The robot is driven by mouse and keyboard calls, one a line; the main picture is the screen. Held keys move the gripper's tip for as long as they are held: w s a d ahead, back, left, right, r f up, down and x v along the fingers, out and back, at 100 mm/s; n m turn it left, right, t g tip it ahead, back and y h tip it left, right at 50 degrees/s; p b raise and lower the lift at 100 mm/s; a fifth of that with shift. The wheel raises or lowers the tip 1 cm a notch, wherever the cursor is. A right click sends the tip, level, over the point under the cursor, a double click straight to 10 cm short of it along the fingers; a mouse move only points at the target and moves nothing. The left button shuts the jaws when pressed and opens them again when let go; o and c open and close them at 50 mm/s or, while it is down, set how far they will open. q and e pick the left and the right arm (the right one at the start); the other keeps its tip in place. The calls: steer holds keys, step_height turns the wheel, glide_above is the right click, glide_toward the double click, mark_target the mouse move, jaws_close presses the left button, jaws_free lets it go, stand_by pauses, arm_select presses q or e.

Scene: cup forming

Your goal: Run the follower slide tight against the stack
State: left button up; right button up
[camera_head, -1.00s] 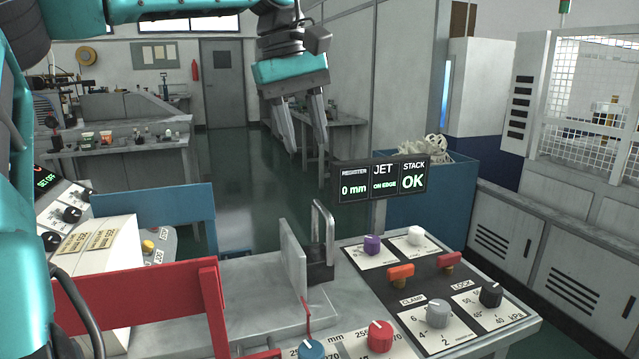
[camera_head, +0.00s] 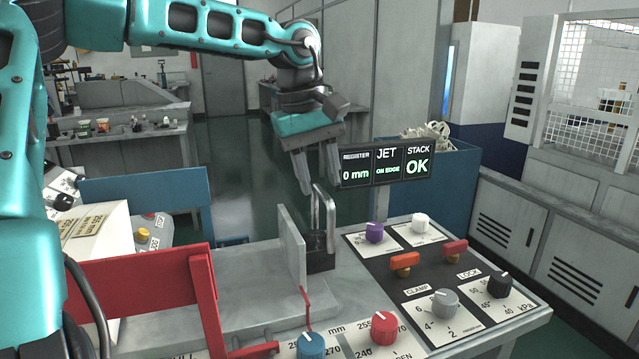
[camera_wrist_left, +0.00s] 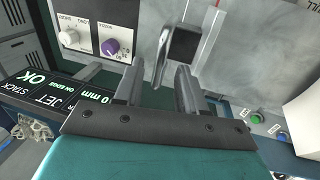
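The follower slide shows as a dark block (camera_head: 320,252) with an upright metal loop handle (camera_head: 331,215), beside an upright grey plate (camera_head: 292,246) on the grey bed. I cannot tell a stack against that plate. My left gripper (camera_head: 321,190) is open and empty, pointing down just above the handle's top. In the left wrist view, the handle (camera_wrist_left: 162,58) rises from the dark block (camera_wrist_left: 184,43) and lies ahead of and between the open fingers (camera_wrist_left: 158,82). Contact with it is not visible. My right gripper is not in view.
The display (camera_head: 386,165) stands close right of the gripper, reading "0 mm", "ON EDGE" and "OK". A control panel with knobs (camera_head: 443,303) lies right of the slide. A red frame (camera_head: 135,285) and a white box (camera_head: 100,240) are at left. The bed (camera_head: 255,283) left of the plate looks clear.

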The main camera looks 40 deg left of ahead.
arm_select(q)
steer(key=shift+w+f, duration=0.15)
steer(key=shift+f, duration=0.55)
steer(key=shift+c, duration=0.5)
jaws_close()
